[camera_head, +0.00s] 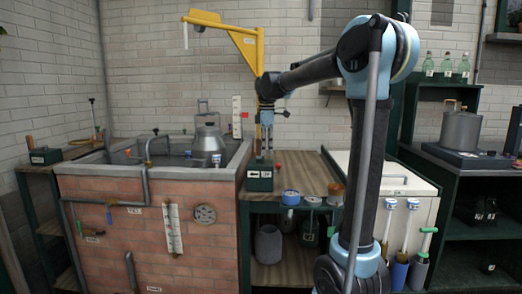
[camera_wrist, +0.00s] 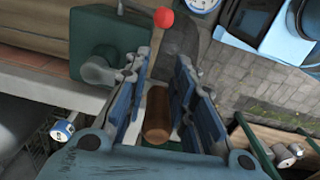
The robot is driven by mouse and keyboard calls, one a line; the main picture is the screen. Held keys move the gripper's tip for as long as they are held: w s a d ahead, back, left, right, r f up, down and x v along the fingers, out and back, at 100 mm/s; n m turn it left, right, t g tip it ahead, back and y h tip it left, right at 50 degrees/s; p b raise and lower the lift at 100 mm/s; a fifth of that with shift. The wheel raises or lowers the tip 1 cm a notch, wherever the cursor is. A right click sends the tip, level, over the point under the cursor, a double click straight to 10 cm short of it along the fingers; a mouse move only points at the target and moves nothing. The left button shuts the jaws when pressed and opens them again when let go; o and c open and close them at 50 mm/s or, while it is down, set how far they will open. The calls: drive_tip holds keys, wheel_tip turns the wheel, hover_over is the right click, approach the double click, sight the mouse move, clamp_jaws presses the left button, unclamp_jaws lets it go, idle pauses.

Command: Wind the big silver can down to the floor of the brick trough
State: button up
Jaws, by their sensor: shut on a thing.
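The brick trough (camera_head: 150,225) stands at the left, with a grey rim. A big silver can (camera_head: 208,142) shows above the rim inside it; its lower part is hidden. A yellow hoist arm (camera_head: 225,25) rises behind the trough. A dark green box (camera_head: 259,178) sits on the wooden bench beside the trough; it also shows in the wrist view (camera_wrist: 105,50). My gripper (camera_head: 265,150) is directly above this box. In the wrist view my gripper (camera_wrist: 160,110) is shut on a brown wooden grip (camera_wrist: 157,118) between its blue fingers. A red ball (camera_wrist: 163,17) is just beyond.
Pipes and a tap (camera_head: 150,150) cross the trough rim. A blue-lidded jar (camera_head: 290,197) stands near the bench's front edge. A second silver can (camera_head: 460,130) stands on a dark plate at the right. Green bottles (camera_head: 446,66) line a shelf above it.

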drive_tip(key=w+d, duration=0.1)
drive_tip(key=d, duration=0.1)
drive_tip(key=shift+w+d, duration=0.3)
drive_tip(key=shift+w, duration=0.1)
clamp_jaws()
drive_tip(key=w+d, duration=0.2)
drive_tip(key=w, duration=0.4)
drive_tip(key=shift+w+d, duration=0.25)
drive_tip(key=shift+d, duration=0.15)
drive_tip(key=o, duration=0.5)
unclamp_jaws()
